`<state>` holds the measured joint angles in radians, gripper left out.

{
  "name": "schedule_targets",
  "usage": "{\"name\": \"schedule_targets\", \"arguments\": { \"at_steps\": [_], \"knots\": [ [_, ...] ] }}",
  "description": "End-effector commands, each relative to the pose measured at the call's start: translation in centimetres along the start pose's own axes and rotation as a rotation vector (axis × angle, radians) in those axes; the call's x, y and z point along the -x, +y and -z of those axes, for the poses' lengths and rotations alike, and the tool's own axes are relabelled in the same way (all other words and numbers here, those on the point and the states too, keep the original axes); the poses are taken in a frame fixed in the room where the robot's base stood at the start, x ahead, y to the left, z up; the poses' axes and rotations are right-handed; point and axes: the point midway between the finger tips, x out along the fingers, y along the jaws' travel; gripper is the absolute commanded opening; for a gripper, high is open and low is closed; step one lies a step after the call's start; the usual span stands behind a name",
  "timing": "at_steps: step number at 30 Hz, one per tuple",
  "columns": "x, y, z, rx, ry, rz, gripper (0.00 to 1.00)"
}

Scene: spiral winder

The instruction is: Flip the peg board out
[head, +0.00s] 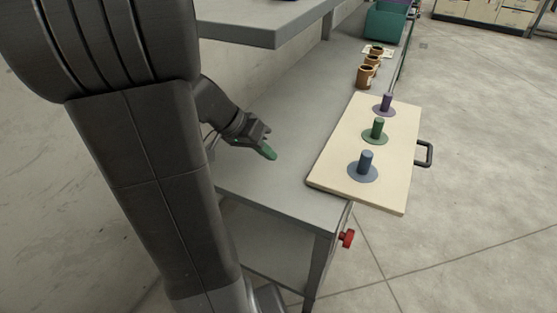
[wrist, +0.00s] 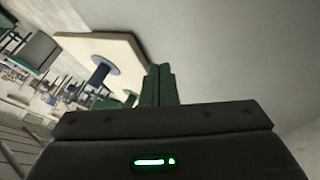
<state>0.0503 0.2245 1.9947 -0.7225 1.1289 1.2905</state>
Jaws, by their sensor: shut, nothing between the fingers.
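The peg board (head: 335,170) is a cream panel lying flat at the right edge of the grey bench, reaching out past it. It carries a blue peg (head: 366,162), a green peg (head: 377,129) and a purple peg (head: 386,103), each on a round disc of its own colour. A dark handle (head: 426,154) is on its outer right edge. My gripper (head: 270,155), with green fingertips, is shut and empty over the bench, left of the board and apart from it. The wrist view shows the shut fingers (wrist: 160,85) with the board (wrist: 125,50) beyond.
Several brown cups (head: 366,76) stand on the bench behind the board, with a green bin (head: 384,25) farther back. A grey shelf (head: 265,32) overhangs the bench at upper left. A red knob (head: 347,238) sticks out below the board. The floor to the right is clear.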

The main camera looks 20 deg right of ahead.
Motion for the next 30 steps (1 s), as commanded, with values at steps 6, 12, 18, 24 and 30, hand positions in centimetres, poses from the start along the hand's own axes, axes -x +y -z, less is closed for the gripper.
{"name": "schedule_targets", "arguments": {
  "at_steps": [6, 12, 18, 24, 30],
  "knots": [
    [2.6, 0.0, 0.0, 0.001, 0.001, 0.001, 0.0],
    [2.9, 0.0, 0.0, 0.001, -0.001, 0.0, 0.0],
    [2.9, 0.0, 0.0, 0.0, -0.001, 0.0, 0.0],
    [1.7, 0.0, -0.1, -0.001, -0.002, -0.002, 0.0],
    [-1.8, 0.0, -0.2, -0.002, -0.005, -0.005, 0.0]
  ]
}}
